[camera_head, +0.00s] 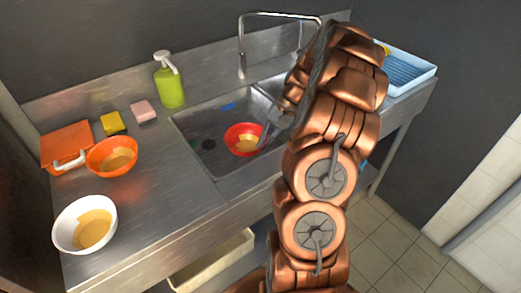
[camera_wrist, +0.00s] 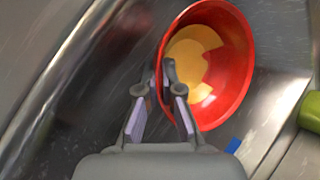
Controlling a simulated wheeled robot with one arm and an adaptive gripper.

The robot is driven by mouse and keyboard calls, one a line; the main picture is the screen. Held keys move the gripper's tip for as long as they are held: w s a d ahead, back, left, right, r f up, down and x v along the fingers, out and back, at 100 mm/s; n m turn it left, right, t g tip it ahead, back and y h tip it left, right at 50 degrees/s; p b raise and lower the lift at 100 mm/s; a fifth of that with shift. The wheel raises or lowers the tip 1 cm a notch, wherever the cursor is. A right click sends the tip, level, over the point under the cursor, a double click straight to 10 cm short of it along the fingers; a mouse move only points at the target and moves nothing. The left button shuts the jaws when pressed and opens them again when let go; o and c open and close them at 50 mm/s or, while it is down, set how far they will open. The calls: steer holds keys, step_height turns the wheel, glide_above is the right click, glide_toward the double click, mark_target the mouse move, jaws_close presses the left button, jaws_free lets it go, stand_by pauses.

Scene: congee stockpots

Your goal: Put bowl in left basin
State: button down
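A red bowl (camera_head: 243,140) with tan contents is inside the left basin (camera_head: 205,170) of the sink. It fills the upper middle of the wrist view (camera_wrist: 235,50), tilted in that picture. My gripper (camera_head: 275,125) reaches down into the basin at the bowl's right side. In the wrist view its fingers (camera_wrist: 158,88) straddle the bowl's near rim, one inside and one outside. A gap shows between the finger pads, so it looks open. My arm hides much of the right basin.
An orange bowl (camera_head: 110,157) and a white bowl (camera_head: 85,225) stand on the left counter. A green soap bottle (camera_head: 169,85), pink block (camera_head: 143,111), yellow sponge (camera_head: 113,124) and faucet (camera_head: 241,50) are behind. A blue rack (camera_head: 405,70) is far right.

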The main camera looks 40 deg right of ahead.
steer(key=shift+s+f+p, duration=0.1)
steer(key=shift+f+p, duration=0.3)
steer(key=shift+f, duration=2.05)
steer(key=c, duration=1.3)
jaws_free()
steer(key=shift+f, duration=0.1)
steer(key=shift+b+v, duration=1.25)
steer(key=shift+v, duration=4.8)
